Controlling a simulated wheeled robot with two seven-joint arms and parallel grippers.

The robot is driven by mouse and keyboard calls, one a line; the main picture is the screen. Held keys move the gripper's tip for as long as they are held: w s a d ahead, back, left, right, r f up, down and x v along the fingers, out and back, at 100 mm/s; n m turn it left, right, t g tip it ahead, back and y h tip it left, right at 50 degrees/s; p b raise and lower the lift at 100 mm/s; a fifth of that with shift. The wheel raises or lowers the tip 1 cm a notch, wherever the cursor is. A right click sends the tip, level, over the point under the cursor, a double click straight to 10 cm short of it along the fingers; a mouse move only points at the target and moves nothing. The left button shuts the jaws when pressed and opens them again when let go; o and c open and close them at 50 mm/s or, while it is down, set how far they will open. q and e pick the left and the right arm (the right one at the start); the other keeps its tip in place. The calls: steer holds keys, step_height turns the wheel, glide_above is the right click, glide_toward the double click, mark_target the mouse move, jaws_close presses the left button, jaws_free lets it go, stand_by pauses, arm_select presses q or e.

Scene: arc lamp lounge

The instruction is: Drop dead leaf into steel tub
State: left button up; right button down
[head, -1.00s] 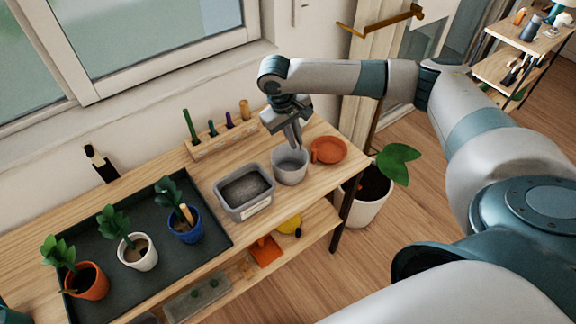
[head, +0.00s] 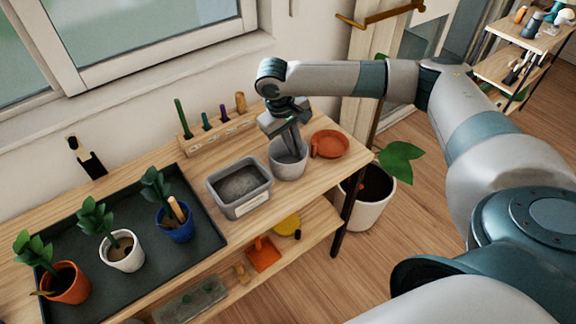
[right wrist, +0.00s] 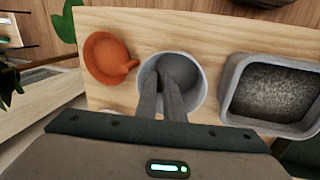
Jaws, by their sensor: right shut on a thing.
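The steel tub (head: 288,170) is a round grey container near the right end of the bench, and it also shows in the right wrist view (right wrist: 196,75). My right gripper (head: 296,150) points down into its mouth, with the fingertips inside the rim. In the right wrist view the two fingers (right wrist: 158,78) are close together over the tub's opening. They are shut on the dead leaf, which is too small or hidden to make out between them. My left gripper is out of view.
An orange dish (head: 330,144) stands close right of the tub, and a grey soil bin (head: 240,210) close left. A dark tray (head: 205,240) holds three potted plants. A tool rack (head: 222,136) stands behind. A potted plant (head: 365,210) is on the floor.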

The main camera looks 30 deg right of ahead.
steer(key=shift+f, duration=0.15)
steer(key=c, duration=1.8)
jaws_free()
